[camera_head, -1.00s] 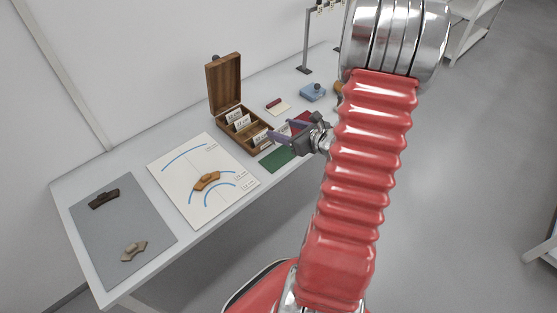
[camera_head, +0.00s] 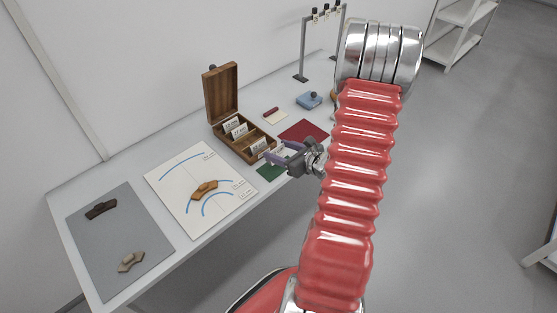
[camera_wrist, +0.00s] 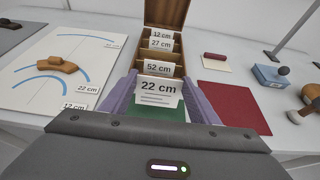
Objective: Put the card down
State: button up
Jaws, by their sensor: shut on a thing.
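My gripper (camera_head: 283,155) is shut on a white card (camera_wrist: 158,91) that reads "22 cm" in the wrist view. The card is held upright between the two purple fingers, in front of the open wooden box (camera_head: 218,139). A green mat (camera_wrist: 161,112) lies below the card, partly hidden by my gripper. The box, with its lid raised, holds several upright cards, including "52 cm" (camera_wrist: 158,68), "27 cm" (camera_wrist: 160,44) and "12 cm" (camera_wrist: 162,34).
A white sheet (camera_head: 170,187) with blue arcs bears an orange sherd (camera_head: 204,190). A grey mat (camera_head: 110,245) holds a dark sherd (camera_head: 100,208) and a pale sherd (camera_head: 131,261). A red mat (camera_wrist: 232,107) lies right of the box; a blue block (camera_wrist: 270,76) stands beyond.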

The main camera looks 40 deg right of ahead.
jog(key=shift+f, duration=2.1)
jog(key=o, duration=1)
jog(key=shift+f, duration=0.1)
jog(key=v, duration=1.2)
